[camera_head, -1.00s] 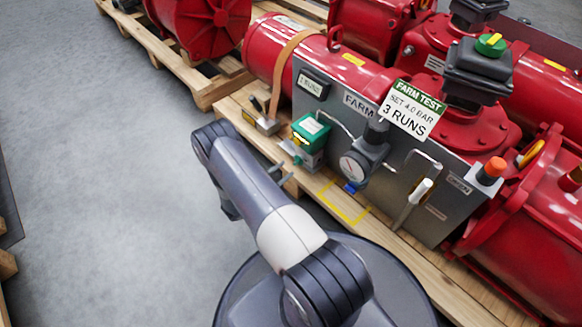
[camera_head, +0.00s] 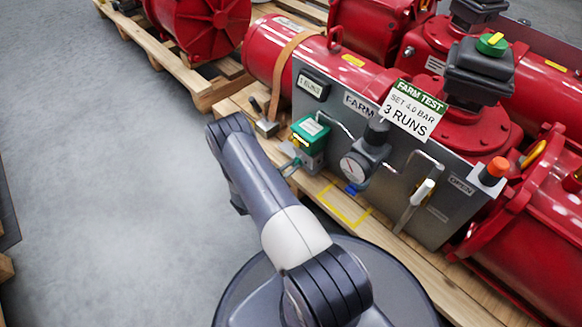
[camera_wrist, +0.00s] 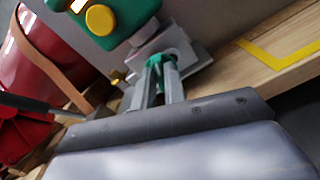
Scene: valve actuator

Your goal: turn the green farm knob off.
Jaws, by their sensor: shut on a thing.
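The green farm knob (camera_wrist: 161,66) sits low on the front of a small valve unit under a green-topped box (camera_head: 310,130). The box also shows in the wrist view (camera_wrist: 128,14), with a round yellow button on its face. My gripper (camera_wrist: 160,86) has its two grey fingers on either side of the knob and is shut on it. In the head view my gripper (camera_head: 291,168) reaches the unit from the left front; the knob is small there and partly hidden by the fingers. I cannot tell the knob's turn setting.
A small block with a black lever (camera_head: 266,127) stands left of the green box. The floor at left is clear.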

